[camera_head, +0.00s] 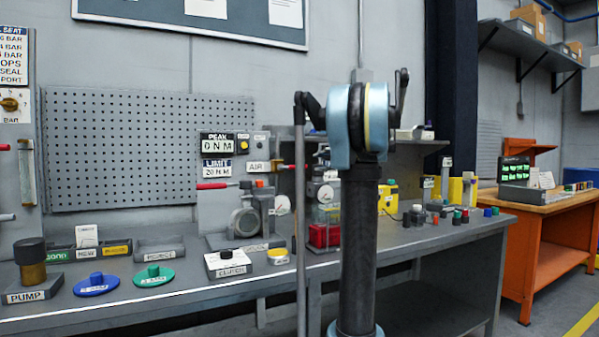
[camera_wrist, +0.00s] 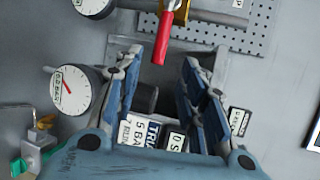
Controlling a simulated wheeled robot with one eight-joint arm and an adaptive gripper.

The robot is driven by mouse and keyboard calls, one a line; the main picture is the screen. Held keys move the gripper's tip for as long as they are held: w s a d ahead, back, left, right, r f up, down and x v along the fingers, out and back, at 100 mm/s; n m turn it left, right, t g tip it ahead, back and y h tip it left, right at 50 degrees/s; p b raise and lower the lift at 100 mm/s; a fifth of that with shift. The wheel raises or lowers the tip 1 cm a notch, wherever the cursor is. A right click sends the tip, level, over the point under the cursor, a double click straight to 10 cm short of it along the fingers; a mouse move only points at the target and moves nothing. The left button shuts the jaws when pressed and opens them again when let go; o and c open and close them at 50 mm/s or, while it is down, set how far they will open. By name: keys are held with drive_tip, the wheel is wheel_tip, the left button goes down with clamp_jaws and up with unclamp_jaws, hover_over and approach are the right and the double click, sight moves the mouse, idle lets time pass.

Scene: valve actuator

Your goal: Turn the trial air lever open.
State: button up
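In the wrist view a red lever handle (camera_wrist: 163,36) on a brass-coloured valve body (camera_wrist: 181,12) hangs at the top centre. My gripper (camera_wrist: 160,62) is open, one finger on each side of the picture. The red handle's end lies near the gap between the fingertips, and nothing is clamped; I cannot tell its exact depth. A placard (camera_wrist: 138,132) reading "TRIAL" and "5 BAR" shows between the fingers, partly hidden by the gripper. My arm hides my gripper there.
Two round dial gauges, one (camera_wrist: 74,90) left of the fingers and one (camera_wrist: 95,3) at the top, stand close to my gripper. A grey pegboard (camera_head: 140,150) backs the workbench (camera_head: 190,290), which is crowded with pump parts and discs. An orange bench (camera_head: 545,240) stands at the right.

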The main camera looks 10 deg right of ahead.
sight(302, 167)
drive_tip(key=x, duration=1.2)
drive_tip(key=shift+w+a, duration=0.2)
clamp_jaws()
